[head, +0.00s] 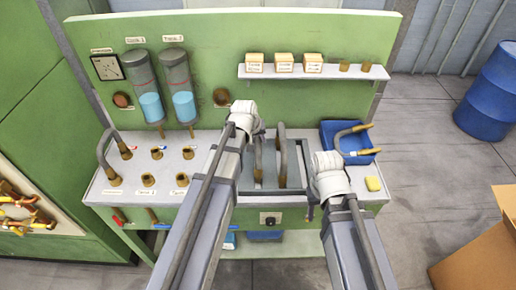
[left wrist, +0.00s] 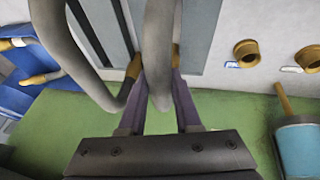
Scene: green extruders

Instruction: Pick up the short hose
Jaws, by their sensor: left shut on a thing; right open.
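Two grey curved hoses with brass ends stand side by side at the grey recess of the bench: the left one (head: 258,158), partly behind my left wrist, and the right one (head: 282,160). In the left wrist view my left gripper (left wrist: 158,100) is shut on the left grey hose (left wrist: 160,50), which runs between its purple fingers. The other grey hose (left wrist: 65,45) curves close beside the left finger. In the head view the left fingers are hidden by the wrist. My right gripper (head: 311,208) is open by the bench's front right, its fingers mostly hidden.
A blue tray (head: 362,158) with a grey hose stands on the right, near a yellow sponge (head: 373,184). Another grey hose (head: 104,150) arches at the bench's left, beside brass fittings (head: 157,153). A shelf (head: 335,74) holds small boxes. A blue barrel (head: 490,95) and cardboard box (head: 480,260) stand right.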

